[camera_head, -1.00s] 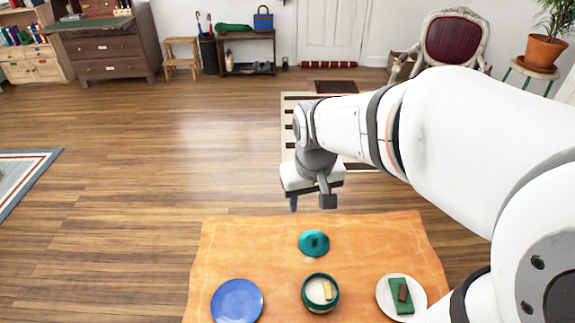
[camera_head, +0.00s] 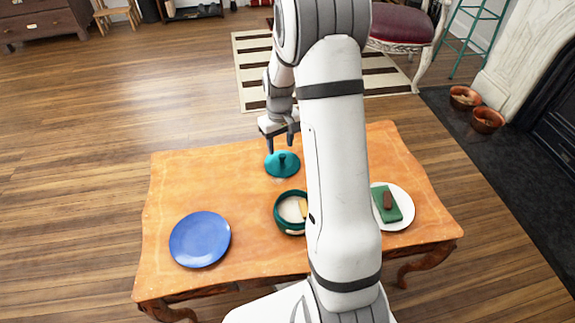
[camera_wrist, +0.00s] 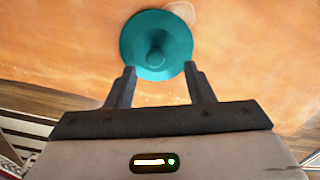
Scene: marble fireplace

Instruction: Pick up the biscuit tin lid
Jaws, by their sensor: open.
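The biscuit tin lid (camera_head: 282,164) is a round teal disc with a small knob on top, lying on the orange wooden table near its far edge. It also shows in the wrist view (camera_wrist: 156,38), ahead of the fingertips. My gripper (camera_head: 281,148) is open and empty, just at the far side of the lid and above it. In the wrist view its two dark fingers (camera_wrist: 160,75) point at the lid, with the knob roughly centred between them. The round green biscuit tin (camera_head: 279,222) stands open on the table nearer to me, partly hidden by my arm, with a pale biscuit inside.
A blue plate (camera_head: 200,240) lies at the table's left. A white plate (camera_head: 404,219) at the right holds a green napkin (camera_head: 397,212) and a brown bar (camera_head: 388,200). The table top (camera_head: 190,180) is clear at the far left. A striped rug (camera_head: 250,75) lies beyond.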

